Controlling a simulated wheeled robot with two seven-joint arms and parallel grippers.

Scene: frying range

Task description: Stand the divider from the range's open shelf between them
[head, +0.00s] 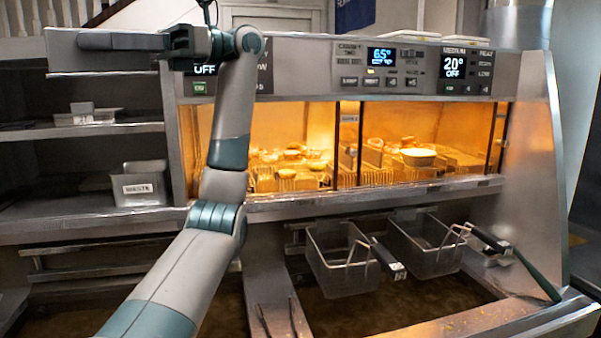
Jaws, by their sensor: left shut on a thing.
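My left gripper (182,42) is at the upper left, in front of the left end of the range's control panel, and points left. It is shut on a flat grey steel piece, seemingly the divider (110,61), held level above the open shelf (85,131). A darker grey bar lies across the piece's face; I cannot tell if it is part of it. Two wire baskets (342,275) and (428,262) hang side by side over the fryer, handles to the right. The heated cabinet (345,192) holds fried food in two bays split by a post. My right gripper is not in view.
A small steel bin labelled "WASTE" (143,189) stands on the lower shelf, and a low tray (88,117) on the upper one. My left arm crosses in front of the cabinet's left end. Two thin dark prongs (278,320) show at the bottom.

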